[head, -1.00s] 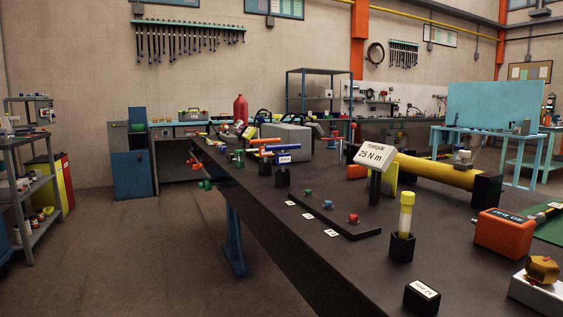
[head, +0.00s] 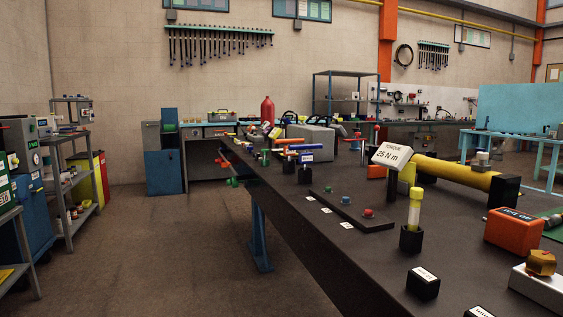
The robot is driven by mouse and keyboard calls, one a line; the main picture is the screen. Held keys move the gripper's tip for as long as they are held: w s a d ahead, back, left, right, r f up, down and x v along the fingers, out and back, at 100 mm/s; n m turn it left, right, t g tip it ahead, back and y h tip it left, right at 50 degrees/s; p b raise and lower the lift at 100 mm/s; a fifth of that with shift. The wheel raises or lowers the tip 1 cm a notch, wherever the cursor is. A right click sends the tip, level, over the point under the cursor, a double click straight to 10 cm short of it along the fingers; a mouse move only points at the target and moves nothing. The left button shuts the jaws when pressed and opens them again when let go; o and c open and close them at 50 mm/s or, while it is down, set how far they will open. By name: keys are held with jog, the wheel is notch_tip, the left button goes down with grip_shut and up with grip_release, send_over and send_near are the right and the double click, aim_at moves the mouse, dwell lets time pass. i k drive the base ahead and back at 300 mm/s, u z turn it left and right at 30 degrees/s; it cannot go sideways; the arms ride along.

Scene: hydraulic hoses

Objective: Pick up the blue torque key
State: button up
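A blue T-shaped key, which looks like the blue torque key (head: 306,147), stands upright in a dark holder on the long dark workbench (head: 330,255). A small white label shows below its blue crossbar. An orange-handled key (head: 289,141) and a green-handled one (head: 265,154) stand just behind and left of it. A sign reading "TORQUE 25 N m" (head: 392,156) stands on the bench to the right of the blue key. My gripper is not in view.
Nearer on the bench are a strip with green, blue and red knobs (head: 368,213), a yellow-capped tube (head: 415,208), a yellow cylinder (head: 455,174) and an orange box (head: 513,231). Shelves (head: 75,180) and a blue cabinet stand left. The floor (head: 170,250) between them and the bench is clear.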

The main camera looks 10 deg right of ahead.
aim_at(304, 157)
jog(key=u, duration=0.1)
jog(key=k, duration=0.3)
jog(key=u, duration=1.15)
jog(key=i, duration=1.3)
jog(key=z, duration=0.85)
jog(key=i, duration=0.8)
jog(key=z, duration=1.05)
